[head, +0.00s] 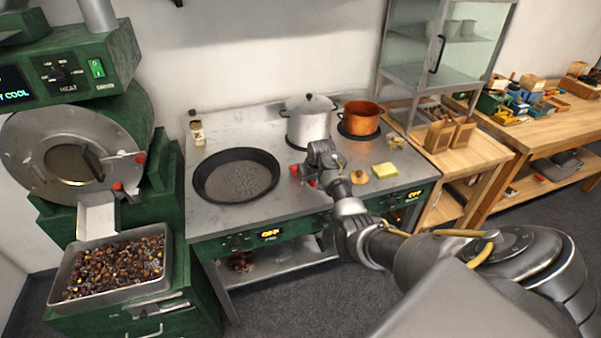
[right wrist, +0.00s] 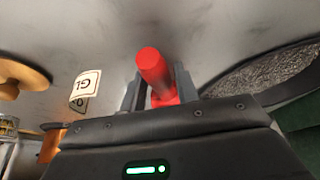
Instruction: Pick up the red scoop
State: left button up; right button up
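The red scoop (head: 295,170) lies on the grey stove top, right of the black pan, and my right gripper partly hides it in the head view. In the right wrist view its red handle (right wrist: 154,68) stands between the two grey fingers of my right gripper (right wrist: 160,88). The fingers are apart, one on each side of the handle, with a narrow gap seen on the left side. From above, my right gripper (head: 306,174) is low over the stove at the scoop. My left gripper is not in view.
The black pan (head: 236,176) lies left of the gripper. A steel pot (head: 308,124) and a copper pot (head: 361,119) stand behind it. A round wooden item (head: 359,177) and a yellow sponge (head: 385,170) lie to the right. A tray of chestnuts (head: 60,290) is at lower left.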

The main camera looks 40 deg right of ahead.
grip_shut()
